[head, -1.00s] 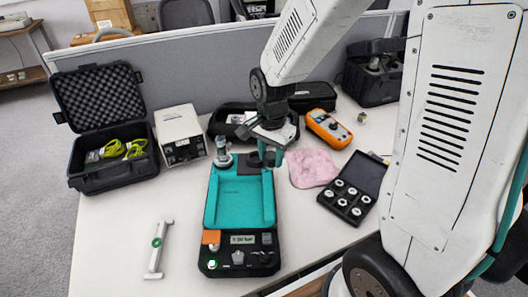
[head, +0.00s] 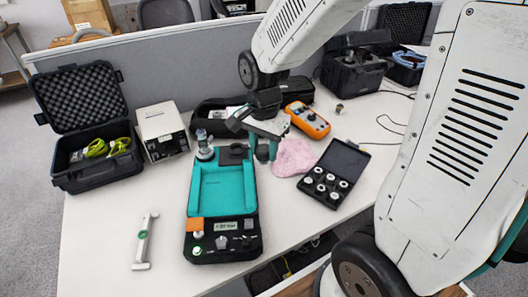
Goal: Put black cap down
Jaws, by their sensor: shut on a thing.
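My gripper (head: 265,152) hangs from the arm just right of the top right corner of the teal-and-black calibration device (head: 251,200). It points down, between the device and the pink cloth (head: 293,158). It is shut on a small dark thing at its fingertips, which looks like the black cap (head: 262,153). The cap is small and partly covered by the fingers, so its shape is unclear. I cannot tell how high it is above the table. A clear and grey upright fitting (head: 204,146) stands at the device's top left.
An open black case with several round fittings (head: 345,165) lies right of the cloth. An orange meter (head: 306,120) and a black pouch are behind. A white box (head: 162,131) and an open case (head: 90,165) stand left. A white handle (head: 145,241) lies front left.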

